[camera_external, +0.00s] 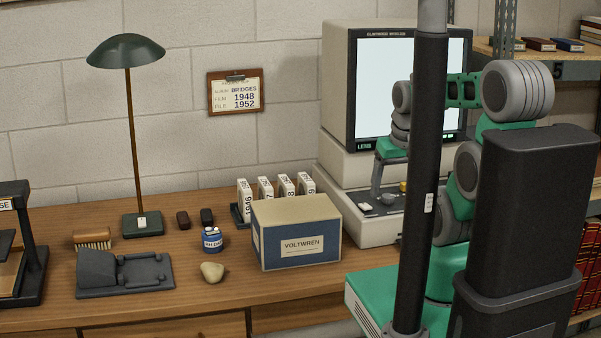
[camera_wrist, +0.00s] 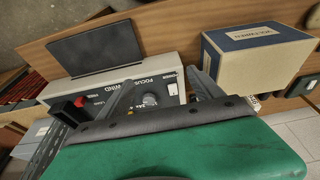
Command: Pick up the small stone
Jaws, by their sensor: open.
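The small stone (camera_external: 212,272) is pale beige and rounded. It lies on the wooden desk near its front edge, left of the blue and cream VOLTWREN box. My gripper (camera_external: 376,188) is over the control panel of the microfilm reader, well to the right of the stone and beyond the box. In the wrist view, my gripper (camera_wrist: 163,90) has its two fingers spread apart with nothing between them, above the reader's panel. The stone does not show in the wrist view.
The VOLTWREN box (camera_external: 297,233) stands between my gripper and the stone; it also shows in the wrist view (camera_wrist: 255,60). A blue jar (camera_external: 212,240) is just behind the stone. A dark grey device (camera_external: 125,272) lies to its left. The reader (camera_external: 350,170) stands behind the box.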

